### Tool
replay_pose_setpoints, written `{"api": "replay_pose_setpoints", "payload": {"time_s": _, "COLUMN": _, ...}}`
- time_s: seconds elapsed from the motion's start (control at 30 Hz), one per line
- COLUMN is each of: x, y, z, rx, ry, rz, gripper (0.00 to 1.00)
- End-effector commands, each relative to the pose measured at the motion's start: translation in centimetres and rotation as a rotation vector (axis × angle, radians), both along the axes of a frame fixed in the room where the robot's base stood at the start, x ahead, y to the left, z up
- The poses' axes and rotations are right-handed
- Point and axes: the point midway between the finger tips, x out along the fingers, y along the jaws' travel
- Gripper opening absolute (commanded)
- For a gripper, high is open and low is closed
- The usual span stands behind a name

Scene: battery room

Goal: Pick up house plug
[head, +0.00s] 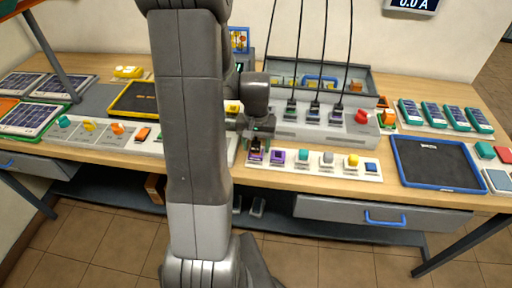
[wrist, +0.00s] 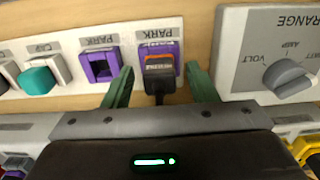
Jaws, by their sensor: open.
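The plug I take to be the house plug (wrist: 159,76) is black with an orange band and a label too blurred to read surely. It sits in a purple socket marked PARK (wrist: 172,48), with a dark cable running from it toward my gripper. My gripper (wrist: 158,67) is open, with one green finger on each side of the plug and a visible gap on both sides. In the head view my gripper (head: 257,146) is low over the left end of the white strip; the plug (head: 255,149) shows small and dark there.
A second purple PARK socket (wrist: 100,65) beside it looks empty. A teal cap (wrist: 39,80) stands farther along the strip. A RANGE panel with a grey knob (wrist: 289,76) is close on the other side. A grey box with upright cables (head: 338,123) stands behind the strip.

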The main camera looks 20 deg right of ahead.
Motion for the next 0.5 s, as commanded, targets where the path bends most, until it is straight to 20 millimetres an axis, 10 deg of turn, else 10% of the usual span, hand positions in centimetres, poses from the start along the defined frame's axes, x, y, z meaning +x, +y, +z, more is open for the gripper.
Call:
{"api": "replay_pose_setpoints", "payload": {"time_s": 0.3, "x": 0.00, "y": 0.00, "z": 0.03, "rx": 0.000, "ry": 0.000, "rz": 0.000, "gripper": 0.05}}
{"api": "replay_pose_setpoints", "payload": {"time_s": 0.5, "x": 0.00, "y": 0.00, "z": 0.05, "rx": 0.000, "ry": 0.000, "rz": 0.000, "gripper": 0.04}}
